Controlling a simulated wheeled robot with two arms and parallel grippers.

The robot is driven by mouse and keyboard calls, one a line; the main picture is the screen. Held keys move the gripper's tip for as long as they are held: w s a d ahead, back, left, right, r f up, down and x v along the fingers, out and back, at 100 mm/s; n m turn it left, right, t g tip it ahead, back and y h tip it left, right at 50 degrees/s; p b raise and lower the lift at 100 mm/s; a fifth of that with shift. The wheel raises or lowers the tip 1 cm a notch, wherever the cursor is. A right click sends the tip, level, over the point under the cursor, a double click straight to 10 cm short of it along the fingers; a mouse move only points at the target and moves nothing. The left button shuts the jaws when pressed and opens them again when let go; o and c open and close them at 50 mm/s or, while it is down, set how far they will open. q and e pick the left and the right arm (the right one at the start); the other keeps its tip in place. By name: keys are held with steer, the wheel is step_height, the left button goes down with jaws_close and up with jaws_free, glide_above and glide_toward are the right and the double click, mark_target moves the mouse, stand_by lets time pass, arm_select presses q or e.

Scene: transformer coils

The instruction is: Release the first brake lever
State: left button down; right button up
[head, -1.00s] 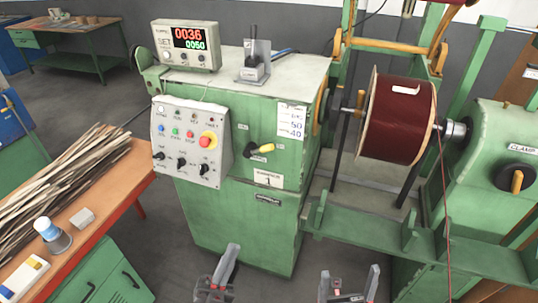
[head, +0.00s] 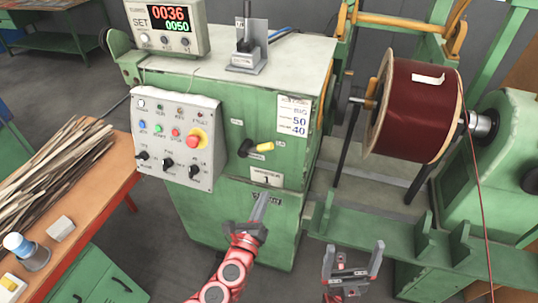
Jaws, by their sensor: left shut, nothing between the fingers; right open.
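A short lever with a yellow grip (head: 262,147) and a black hub sticks out of the front of the green machine (head: 225,215). A black upright lever (head: 247,38) stands on a grey bracket on the machine's top. I cannot tell from the picture which is the brake lever. My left gripper (head: 263,199) is shut and empty, pointing up in front of the machine, below the yellow-gripped lever in the picture and apart from it. My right gripper (head: 354,256) is open and empty at the bottom, right of the left one.
A control panel (head: 180,140) with buttons and a red knob is left of the lever. A counter box (head: 167,28) stands on top. A dark red coil (head: 416,112) is at right, above a green rail (head: 400,240). An orange-topped bench (head: 110,190) holds strips at left.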

arm_select(q)
steer(key=shift+r, duration=0.2)
steer(key=w+d+r+p, duration=0.1)
steer(key=w+r+p, duration=0.3)
steer(key=w, duration=0.7)
steer(key=shift+p, duration=0.45)
steer(key=shift+d+f, duration=0.1)
